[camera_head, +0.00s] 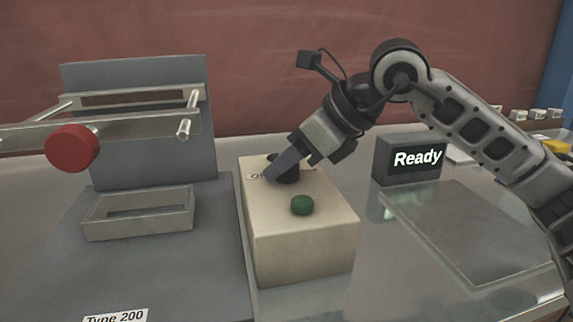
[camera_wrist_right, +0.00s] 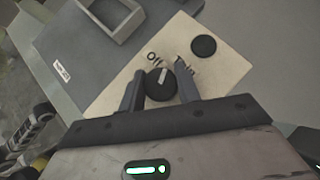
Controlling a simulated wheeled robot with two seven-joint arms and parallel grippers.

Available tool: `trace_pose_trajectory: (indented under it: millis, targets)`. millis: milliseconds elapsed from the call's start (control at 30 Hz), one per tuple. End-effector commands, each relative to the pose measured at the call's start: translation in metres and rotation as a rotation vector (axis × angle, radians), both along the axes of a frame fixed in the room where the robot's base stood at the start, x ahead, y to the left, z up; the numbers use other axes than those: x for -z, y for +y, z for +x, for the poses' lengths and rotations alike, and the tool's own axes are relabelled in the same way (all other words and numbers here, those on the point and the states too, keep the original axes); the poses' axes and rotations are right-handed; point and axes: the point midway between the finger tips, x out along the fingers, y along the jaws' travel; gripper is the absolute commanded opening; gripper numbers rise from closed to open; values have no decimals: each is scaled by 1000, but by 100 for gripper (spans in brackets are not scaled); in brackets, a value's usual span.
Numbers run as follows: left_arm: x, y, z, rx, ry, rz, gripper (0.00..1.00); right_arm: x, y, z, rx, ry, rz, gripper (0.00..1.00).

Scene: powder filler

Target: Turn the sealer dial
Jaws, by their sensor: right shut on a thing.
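The sealer dial (camera_wrist_right: 160,84) is a black round knob with a light pointer mark, on top of a cream box (camera_head: 300,235). In the head view the dial (camera_head: 287,172) is partly hidden by my right gripper (camera_head: 275,172). In the right wrist view the two fingers of my right gripper (camera_wrist_right: 160,85) stand on either side of the dial and are shut on it. Printed labels show on the box top beside the dial, one of them reading like "Off". My left gripper is not in view.
A grey sealing machine (camera_head: 140,135) with a red knob (camera_head: 72,148), metal rails and an open rectangular frame (camera_head: 140,213) stands left of the box. A display reading "Ready" (camera_head: 410,160) and a flat metal plate (camera_head: 470,230) lie to the right.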

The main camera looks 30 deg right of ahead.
Motion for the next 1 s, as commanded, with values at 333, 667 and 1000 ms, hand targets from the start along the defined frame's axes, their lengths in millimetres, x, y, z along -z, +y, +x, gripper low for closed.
trace_pose_trajectory:
  millis: [333,667,1000]
  targets:
    - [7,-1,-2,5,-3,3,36,0,1,0,262,-4,1,10]
    - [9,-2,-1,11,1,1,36,-1,0,0,392,0,0,10]
    - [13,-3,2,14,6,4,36,-1,0,0,418,1,1,10]
